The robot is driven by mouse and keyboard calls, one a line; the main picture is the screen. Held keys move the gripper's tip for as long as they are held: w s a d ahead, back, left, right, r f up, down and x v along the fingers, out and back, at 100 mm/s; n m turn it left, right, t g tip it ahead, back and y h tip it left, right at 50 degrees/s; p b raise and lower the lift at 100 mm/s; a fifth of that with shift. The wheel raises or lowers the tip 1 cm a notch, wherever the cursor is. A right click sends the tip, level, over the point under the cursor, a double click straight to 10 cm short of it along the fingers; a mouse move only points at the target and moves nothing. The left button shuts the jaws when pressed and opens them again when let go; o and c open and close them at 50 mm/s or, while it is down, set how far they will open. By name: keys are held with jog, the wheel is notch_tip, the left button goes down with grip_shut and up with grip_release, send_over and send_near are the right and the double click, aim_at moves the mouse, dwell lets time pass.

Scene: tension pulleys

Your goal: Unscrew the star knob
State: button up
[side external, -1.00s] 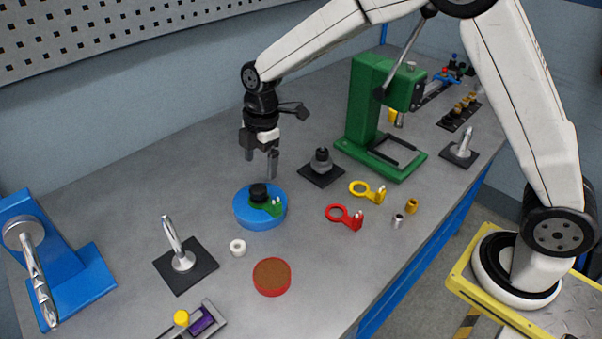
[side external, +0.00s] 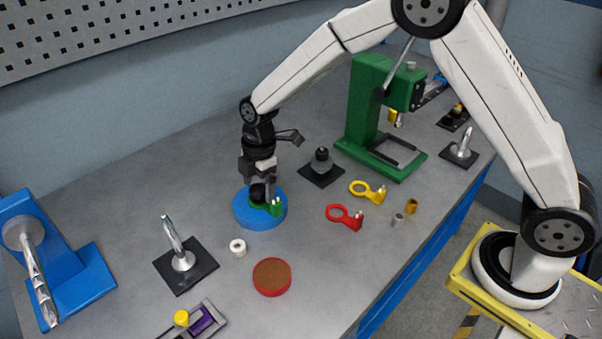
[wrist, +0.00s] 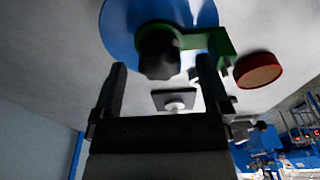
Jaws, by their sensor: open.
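The black star knob (side external: 257,193) sits on top of a green bracket (side external: 273,207) on the round blue base (side external: 245,217). In the wrist view the knob (wrist: 158,54) is a dark lobed shape over the blue disc (wrist: 122,25), with the green arm (wrist: 205,40) beside it. My gripper (side external: 260,190) is over the blue base, its fingers down at the knob's height. In the wrist view my gripper (wrist: 162,62) has its two fingers apart, one towards each side of the knob. I cannot tell whether either finger touches it.
A white ring (side external: 238,247) and a red round pad (side external: 272,277) lie in front of the base. A red bracket (side external: 345,217) and a yellow bracket (side external: 368,190) lie to the right. A dark stand (side external: 321,168) and the green press (side external: 365,130) are behind.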

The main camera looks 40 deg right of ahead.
jog(key=shift+a+f, duration=0.1)
jog(key=shift+f, duration=0.65)
jog(key=c, duration=1.3)
jog(key=shift+n, duration=0.3)
